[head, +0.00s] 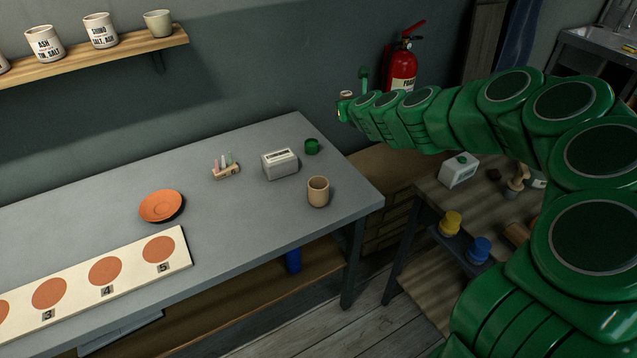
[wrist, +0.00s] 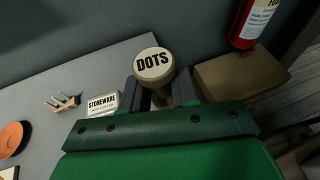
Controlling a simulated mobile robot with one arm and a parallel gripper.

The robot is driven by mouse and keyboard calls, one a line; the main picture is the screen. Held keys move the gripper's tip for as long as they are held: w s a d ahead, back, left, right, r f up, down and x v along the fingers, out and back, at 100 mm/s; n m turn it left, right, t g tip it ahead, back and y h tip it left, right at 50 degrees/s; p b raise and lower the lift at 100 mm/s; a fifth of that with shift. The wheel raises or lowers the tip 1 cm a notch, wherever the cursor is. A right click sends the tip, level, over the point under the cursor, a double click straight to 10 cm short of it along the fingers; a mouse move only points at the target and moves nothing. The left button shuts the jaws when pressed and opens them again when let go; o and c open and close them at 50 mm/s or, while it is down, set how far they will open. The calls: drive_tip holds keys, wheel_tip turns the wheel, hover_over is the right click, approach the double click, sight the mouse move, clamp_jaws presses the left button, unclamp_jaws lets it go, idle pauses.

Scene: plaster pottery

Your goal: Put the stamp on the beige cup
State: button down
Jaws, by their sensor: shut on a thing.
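The beige cup (head: 318,191) stands upright near the right end of the grey table in the head view. A stamp (wrist: 153,66) with a round cream top reading "DOTS" is between my gripper's fingers in the wrist view. My gripper (wrist: 160,92) is shut on the stamp. In the head view my gripper (head: 345,104) is small, raised beyond the table's far right corner, behind the cup and well apart from it. The cup does not show clearly in the wrist view.
A fire extinguisher (head: 403,70) hangs on the wall. A side bench (head: 430,265) stands right.

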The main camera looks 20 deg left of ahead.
sight(346, 92)
drive_tip(key=shift+r, duration=1.8)
drive_tip(key=s+d+f+n+g+y, duration=0.1)
drive_tip(key=s+f+n+g+y, duration=0.1)
drive_tip(key=s, duration=0.4)
drive_tip(key=s+f+n+g+y, duration=0.2)
drive_tip(key=s+n, duration=0.1)
drive_tip(key=s, duration=0.3)
drive_tip(key=shift+d+f+y, duration=0.15)
drive_tip(key=shift+d+y, duration=0.15)
drive_tip(key=shift+d, duration=0.05)
drive_tip(key=shift+s, duration=0.25)
